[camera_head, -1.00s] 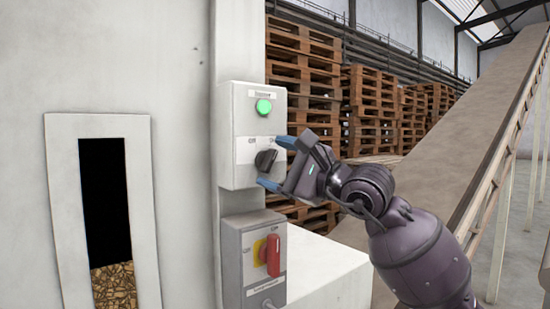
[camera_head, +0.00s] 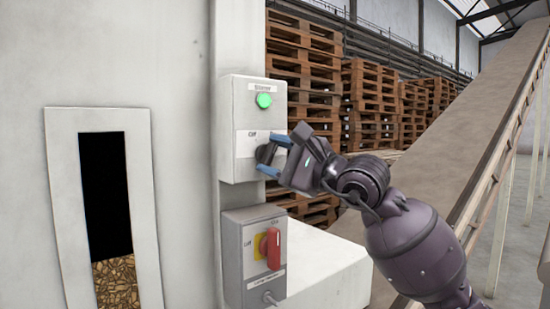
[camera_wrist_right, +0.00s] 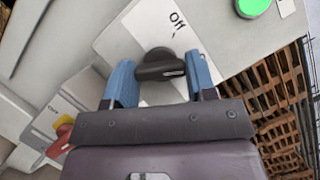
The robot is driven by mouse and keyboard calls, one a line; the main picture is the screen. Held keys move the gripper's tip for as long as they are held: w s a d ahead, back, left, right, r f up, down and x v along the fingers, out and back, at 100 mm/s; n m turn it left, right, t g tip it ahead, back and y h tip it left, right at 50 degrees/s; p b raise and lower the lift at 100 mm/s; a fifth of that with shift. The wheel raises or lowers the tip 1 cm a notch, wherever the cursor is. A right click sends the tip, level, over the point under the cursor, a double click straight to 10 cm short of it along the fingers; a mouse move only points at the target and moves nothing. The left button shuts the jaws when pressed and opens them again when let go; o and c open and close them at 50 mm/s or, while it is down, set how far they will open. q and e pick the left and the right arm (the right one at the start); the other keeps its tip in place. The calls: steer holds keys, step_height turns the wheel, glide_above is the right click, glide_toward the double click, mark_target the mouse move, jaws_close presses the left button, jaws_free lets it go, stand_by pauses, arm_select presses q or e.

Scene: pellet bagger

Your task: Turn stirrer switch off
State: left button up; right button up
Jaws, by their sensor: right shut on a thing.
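The stirrer switch is a black rotary knob (camera_head: 264,153) on the upper grey box (camera_head: 238,110), under a lit green lamp (camera_head: 264,100). My right gripper (camera_head: 271,155) comes in from the right, with its blue fingertips shut on the knob, one above and one below it. In the right wrist view the knob (camera_wrist_right: 160,65) sits between the blue fingers, with the word "Off" on the plate beside it. The fingers partly hide the knob and the right side of its plate. My left gripper is not in view.
A lower grey box (camera_head: 234,265) carries a red switch (camera_head: 274,250) on a yellow plate, close below my right gripper. A window (camera_head: 60,200) with pellets is at the left. Pallet stacks (camera_head: 372,100) and a sloping conveyor (camera_head: 450,150) stand behind.

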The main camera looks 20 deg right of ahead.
steer(key=n+g+b, duration=0.1)
steer(key=n+b, duration=0.1)
steer(key=n, duration=0.1)
steer(key=n+g+h+b, duration=0.1)
steer(key=n+b, duration=0.1)
steer(key=n, duration=0.2)
steer(key=shift+n+g+b, duration=0.3)
steer(key=shift+b, duration=0.05)
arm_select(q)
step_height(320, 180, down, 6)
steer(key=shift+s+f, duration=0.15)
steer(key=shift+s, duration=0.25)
arm_select(e)
steer(key=shift+r+n+g+h, duration=0.15)
steer(key=shift+n+g+h, duration=0.15)
steer(key=shift+n+h, duration=0.95)
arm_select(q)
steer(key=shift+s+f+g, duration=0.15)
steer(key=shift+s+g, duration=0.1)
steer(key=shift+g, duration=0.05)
arm_select(e)
steer(key=shift+n+y, duration=0.25)
steer(key=shift+n, duration=0.3)
steer(key=o, duration=0.9)
steer(key=shift+o, duration=0.2)
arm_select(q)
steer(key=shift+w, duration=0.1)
